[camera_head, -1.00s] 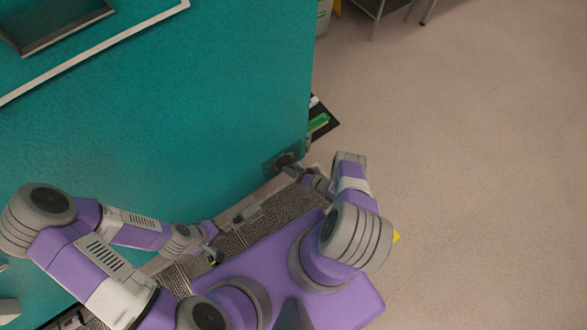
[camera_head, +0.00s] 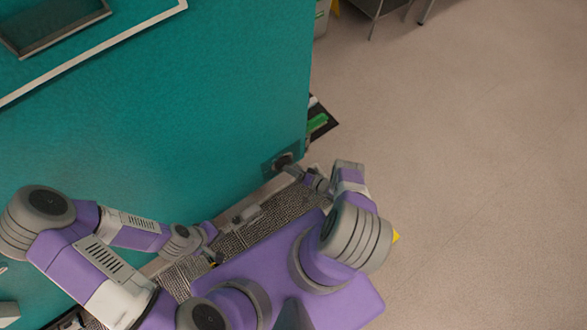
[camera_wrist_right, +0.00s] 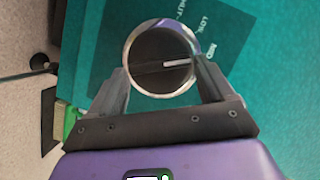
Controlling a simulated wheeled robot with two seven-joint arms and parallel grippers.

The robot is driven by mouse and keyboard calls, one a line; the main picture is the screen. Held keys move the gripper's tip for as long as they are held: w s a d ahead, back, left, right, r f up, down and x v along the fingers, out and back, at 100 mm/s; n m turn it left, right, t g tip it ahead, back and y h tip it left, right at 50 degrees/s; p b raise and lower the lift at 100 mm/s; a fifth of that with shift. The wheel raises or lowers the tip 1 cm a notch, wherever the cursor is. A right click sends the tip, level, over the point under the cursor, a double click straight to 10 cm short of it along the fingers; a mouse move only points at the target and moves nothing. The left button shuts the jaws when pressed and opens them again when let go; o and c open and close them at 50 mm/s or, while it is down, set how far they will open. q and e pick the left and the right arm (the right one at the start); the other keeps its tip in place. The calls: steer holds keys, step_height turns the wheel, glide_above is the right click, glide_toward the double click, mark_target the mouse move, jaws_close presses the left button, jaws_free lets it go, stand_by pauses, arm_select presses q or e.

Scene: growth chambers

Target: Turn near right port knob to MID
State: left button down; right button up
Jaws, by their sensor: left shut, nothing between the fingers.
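The near right port knob (camera_wrist_right: 150,47) is round and dark with a shiny metal rim. In the right wrist view its white pointer line points right, toward the word MID (camera_wrist_right: 211,52). The word LOW shows above it. My right gripper (camera_wrist_right: 160,75) has one finger on each side of the knob, with no gap seen at the rim; it looks shut on it. In the head view this gripper (camera_head: 291,170) is at the knob, low on the teal chamber (camera_head: 200,110); the fingers are small there. My left gripper (camera_head: 213,256) is shut and empty, away from the knob.
A dark tray with a green item (camera_head: 318,122) sticks out just past the chamber's corner. A grated ledge (camera_head: 240,235) runs along the chamber's foot. The floor (camera_head: 460,160) on the right is open, with a metal-legged stand at the top.

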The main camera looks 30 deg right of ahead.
steer(key=shift+o, duration=1.3)
steer(key=p+v, duration=0.1)
steer(key=v, duration=0.6)
steer(key=shift+s, duration=0.25)
steer(key=shift+s+d, duration=0.1)
